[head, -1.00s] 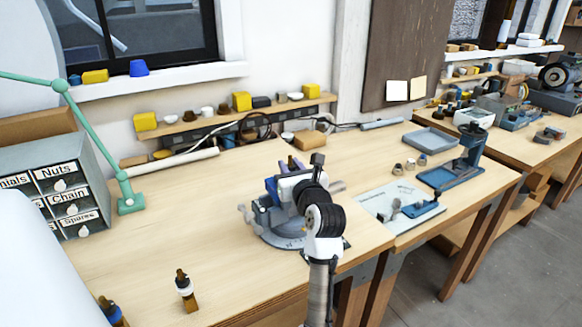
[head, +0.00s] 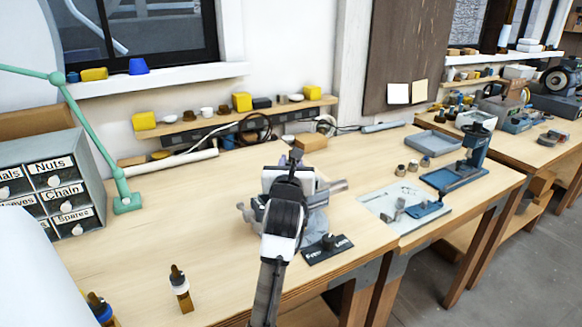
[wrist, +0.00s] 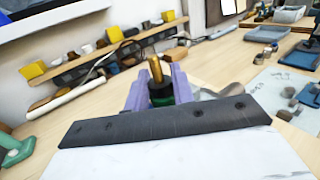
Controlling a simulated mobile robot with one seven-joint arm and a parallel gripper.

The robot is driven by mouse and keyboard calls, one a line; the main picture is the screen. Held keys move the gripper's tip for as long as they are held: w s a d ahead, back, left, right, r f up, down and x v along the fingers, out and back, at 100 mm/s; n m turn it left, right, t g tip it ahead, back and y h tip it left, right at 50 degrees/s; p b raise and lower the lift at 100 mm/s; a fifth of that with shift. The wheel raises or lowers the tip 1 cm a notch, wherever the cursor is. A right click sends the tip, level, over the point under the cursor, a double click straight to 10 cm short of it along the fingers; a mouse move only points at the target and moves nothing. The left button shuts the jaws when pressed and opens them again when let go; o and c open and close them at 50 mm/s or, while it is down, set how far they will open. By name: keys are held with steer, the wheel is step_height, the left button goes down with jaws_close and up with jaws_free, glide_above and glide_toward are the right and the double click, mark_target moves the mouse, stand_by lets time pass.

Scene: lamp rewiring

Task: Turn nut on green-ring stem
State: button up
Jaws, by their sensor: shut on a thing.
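In the wrist view a brass stem (wrist: 157,68) stands up between the two lavender fingers of my gripper (wrist: 158,90). A dark nut (wrist: 160,88) sits around the stem, with a green ring (wrist: 160,101) just below it. The fingers are on both sides of the nut and shut on it. The white hand and its black strip cover the lower part of this view. In the head view my gripper (head: 287,183) is over the grey vise (head: 316,222) on the bench, and my arm hides the stem and nut.
A black labelled plate (head: 328,250) lies at the bench's front edge. To the right are a white mat (head: 385,205), a blue stand (head: 468,165) and a grey tray (head: 433,143).

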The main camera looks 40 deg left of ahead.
steer(key=shift+r, duration=0.15)
steer(key=o, duration=1)
steer(key=shift+s, duration=0.1)
steer(key=shift+s+d+b, duration=0.25)
steer(key=shift+s+b, duration=0.05)
steer(key=b+v, duration=0.4)
steer(key=v, duration=0.9)
steer(key=shift+b, duration=0.4)
steer(key=shift+a, duration=0.1)
